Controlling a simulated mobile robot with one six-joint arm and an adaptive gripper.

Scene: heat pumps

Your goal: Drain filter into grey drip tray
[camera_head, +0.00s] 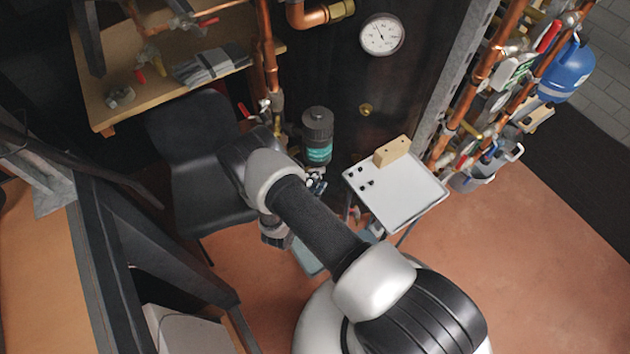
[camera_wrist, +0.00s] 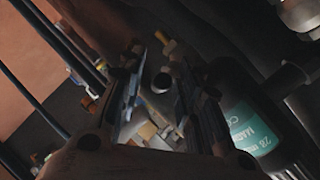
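The filter (camera_head: 317,138) is a dark upright canister with a teal label, standing on pipework in front of the dark boiler. In the wrist view its labelled body (camera_wrist: 258,130) is at the right, close beside my gripper (camera_wrist: 162,92). The gripper's two fingers stand apart, with brass fittings and a dark round pipe end (camera_wrist: 160,82) showing between or beyond them; I see no clear grip on anything. A flat grey-blue thing (camera_head: 307,258) on the floor under my arm, partly hidden, may be the drip tray.
A white panel (camera_head: 402,195) with a wooden block (camera_head: 392,152) is right of the filter. A dark chair (camera_head: 200,160) and a wooden table (camera_head: 135,105) are at the left. Copper pipes (camera_head: 500,60) and a blue vessel (camera_head: 567,70) are at the right. Floor at lower right is clear.

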